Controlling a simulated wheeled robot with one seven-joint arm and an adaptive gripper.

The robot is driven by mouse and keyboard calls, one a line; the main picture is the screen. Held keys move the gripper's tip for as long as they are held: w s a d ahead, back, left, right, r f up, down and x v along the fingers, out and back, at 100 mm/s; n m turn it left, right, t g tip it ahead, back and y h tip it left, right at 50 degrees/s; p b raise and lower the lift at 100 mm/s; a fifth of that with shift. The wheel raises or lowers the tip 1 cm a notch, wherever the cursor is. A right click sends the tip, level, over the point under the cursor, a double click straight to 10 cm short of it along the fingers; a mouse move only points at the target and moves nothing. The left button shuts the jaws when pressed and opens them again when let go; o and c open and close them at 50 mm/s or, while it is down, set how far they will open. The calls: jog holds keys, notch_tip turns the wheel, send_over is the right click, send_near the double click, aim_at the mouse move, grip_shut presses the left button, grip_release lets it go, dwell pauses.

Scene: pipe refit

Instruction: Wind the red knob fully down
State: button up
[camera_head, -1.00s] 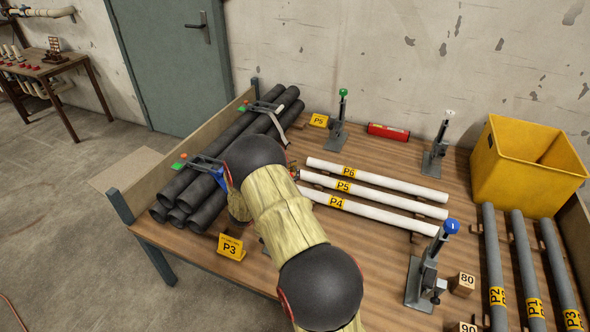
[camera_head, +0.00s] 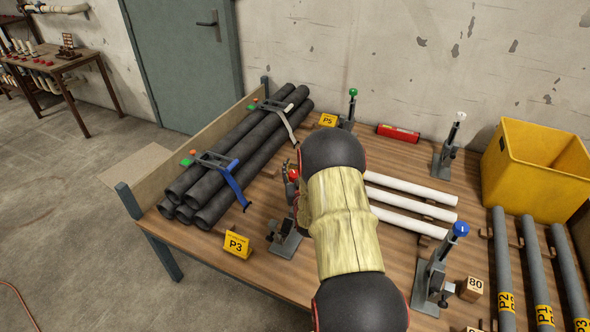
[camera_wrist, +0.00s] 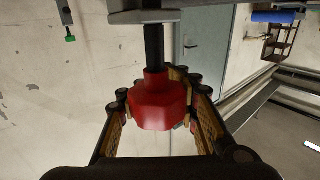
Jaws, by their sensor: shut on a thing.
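The red knob (camera_wrist: 159,101) sits on a dark threaded rod in the wrist view, between the two padded fingers of my gripper (camera_wrist: 162,110). The gripper is shut on it. In the head view the red knob (camera_head: 293,174) shows at the left edge of my arm, above a grey stand (camera_head: 285,243) on the table. My gripper there is mostly hidden behind my arm. How far down the knob sits cannot be told.
Black pipes (camera_head: 235,155) lie strapped at the left. White pipes (camera_head: 410,205) lie right of my arm. A blue-knob stand (camera_head: 435,275), a white-knob stand (camera_head: 447,150) and a green-knob stand (camera_head: 351,108) stand around. A yellow bin (camera_head: 530,165) is at the right.

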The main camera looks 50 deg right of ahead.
jog(key=n+t+y, duration=0.1)
jog(key=y, duration=0.1)
jog(key=n+t+y, duration=0.1)
jog(key=shift+w+a+f+n+y+b, duration=0.1)
jog(key=shift+a+f+n+y+b, duration=0.05)
jog(key=shift+a+n+y+b, duration=0.2)
jog(key=n+y, duration=0.2)
jog(key=a+n+t+y, duration=0.1)
jog(key=y, duration=0.2)
jog(key=shift+w+a+n+t+y, duration=0.15)
jog(key=shift+w+n+t+y, duration=0.1)
jog(key=shift+n+t, duration=0.1)
jog(key=a+n+g+y+p, duration=0.1)
jog(key=n+g+y+p, duration=0.1)
jog(key=y, duration=0.4)
jog(key=s+a+n+g+y+p, duration=0.1)
jog(key=a+n+g+y+p, duration=0.1)
jog(key=n+g+y, duration=0.3)
jog(key=s+a+r+n+g+y+p, duration=0.1)
jog(key=n+g+y+p, duration=0.3)
jog(key=n+y, duration=0.3)
jog(key=shift+s+a, duration=0.25)
jog(key=shift+a, duration=0.15)
jog(key=shift+n+g+p, duration=0.35)
jog(key=shift+n+p, duration=0.15)
jog(key=shift+p, duration=0.05)
grip_shut()
